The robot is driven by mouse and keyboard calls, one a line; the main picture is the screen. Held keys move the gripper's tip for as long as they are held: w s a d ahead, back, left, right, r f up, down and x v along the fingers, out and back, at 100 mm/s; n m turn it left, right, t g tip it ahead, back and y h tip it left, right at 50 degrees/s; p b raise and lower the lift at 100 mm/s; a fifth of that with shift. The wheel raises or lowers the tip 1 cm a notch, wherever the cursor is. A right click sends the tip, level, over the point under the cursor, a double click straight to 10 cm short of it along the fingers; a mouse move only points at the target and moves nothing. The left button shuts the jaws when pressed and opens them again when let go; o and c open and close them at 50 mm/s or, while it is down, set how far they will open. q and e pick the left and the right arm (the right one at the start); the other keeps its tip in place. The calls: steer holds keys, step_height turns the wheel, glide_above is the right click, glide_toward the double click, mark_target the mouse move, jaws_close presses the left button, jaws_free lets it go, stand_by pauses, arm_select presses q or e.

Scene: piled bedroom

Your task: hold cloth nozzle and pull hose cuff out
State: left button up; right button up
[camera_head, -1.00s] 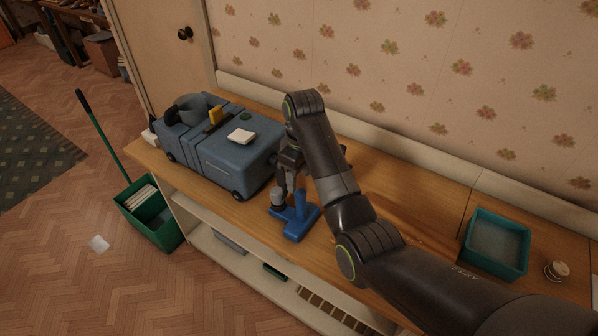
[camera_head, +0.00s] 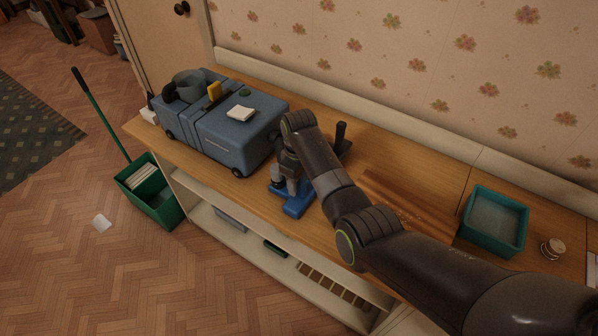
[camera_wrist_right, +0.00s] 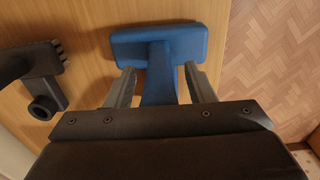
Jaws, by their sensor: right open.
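A blue T-shaped nozzle (camera_head: 297,205), the likely cloth nozzle, lies on the wooden top in front of the blue-grey case. In the right wrist view the nozzle's wide head (camera_wrist_right: 185,42) is at the top and its neck runs down toward my palm. My right gripper (camera_wrist_right: 158,80) is open, with one finger on each side of the neck. I cannot tell whether either finger touches it. In the head view my right gripper (camera_head: 288,188) is low over the nozzle and partly hides it. I cannot make out the hose cuff. My left gripper is not in view.
The blue-grey case (camera_head: 235,140) stands left of the nozzle, carrying small items. A dark tool (camera_head: 342,138) stands behind my right wrist; a dark fitting (camera_wrist_right: 42,90) shows left in the wrist view. A teal tray (camera_head: 495,222) is at right. The front edge is close.

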steer(key=shift+f, duration=0.1)
steer(key=c, duration=0.8)
jaws_close()
stand_by(0.5)
stand_by(0.4)
steer(key=shift+o, duration=0.5)
jaws_free()
jaws_close()
